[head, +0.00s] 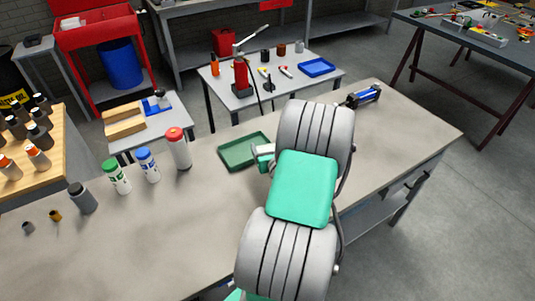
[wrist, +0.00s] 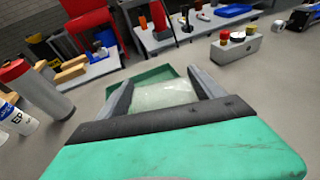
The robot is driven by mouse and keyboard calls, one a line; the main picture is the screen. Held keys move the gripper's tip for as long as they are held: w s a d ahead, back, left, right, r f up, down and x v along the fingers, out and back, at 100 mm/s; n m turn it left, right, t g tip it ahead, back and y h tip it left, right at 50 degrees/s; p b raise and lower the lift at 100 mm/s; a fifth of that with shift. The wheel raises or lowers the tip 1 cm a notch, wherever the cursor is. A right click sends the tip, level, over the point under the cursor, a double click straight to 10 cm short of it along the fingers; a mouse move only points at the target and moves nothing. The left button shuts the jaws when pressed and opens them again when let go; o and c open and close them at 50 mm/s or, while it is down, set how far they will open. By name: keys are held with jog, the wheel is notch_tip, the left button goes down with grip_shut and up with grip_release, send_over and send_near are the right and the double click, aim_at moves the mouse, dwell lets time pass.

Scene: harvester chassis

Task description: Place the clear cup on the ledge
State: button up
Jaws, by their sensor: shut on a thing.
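My gripper (wrist: 163,88) is shut on the clear cup (wrist: 165,94), a pale, see-through shape between the two dark fingers in the wrist view. The cup's lower part is hidden behind my gripper's body. Beyond the cup lies a green tray (wrist: 138,75) on the bench; it also shows in the head view (head: 232,160). I cannot tell whether the cup is above the tray's near edge or short of it. In the head view my arm hides the cup and most of my gripper. No surface stands out clearly as the ledge.
The workbench (head: 190,225) holds a red-capped bottle (head: 180,150), a blue-capped bottle (head: 148,166), a green-capped bottle (head: 117,178) and a grey bottle (head: 82,198) to the left. A button box (wrist: 235,48) stands right of the tray.

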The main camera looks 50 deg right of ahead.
jog(key=f, duration=0.3)
jog(key=shift+w+d+f, duration=0.15)
jog(key=shift+d+f, duration=0.1)
jog(key=shift+f, duration=0.05)
jog(key=o, duration=1.4)
jog(key=shift+c, duration=0.2)
jog(key=b+v, duration=0.2)
jog(key=v, duration=0.9)
jog(key=w+a+r+n+g+y, duration=0.15)
jog(key=w+a+n+y, duration=0.35)
jog(key=a+n, duration=0.6)
jog(key=w+a+r+n+g+y, duration=0.15)
jog(key=w+a+n+y, duration=0.25)
jog(key=a+n, duration=0.7)
jog(key=s+a+r+n+g+h, duration=0.1)
jog(key=s+a+r+n+g, duration=0.4)
jog(key=n, duration=1.5)
jog(key=s+a+r, duration=0.4)
jog(key=a, duration=0.2)
jog(key=shift+s+a+n+g, duration=0.25)
jog(key=shift+a+n+g, duration=0.05)
jog(key=shift+a, duration=0.05)
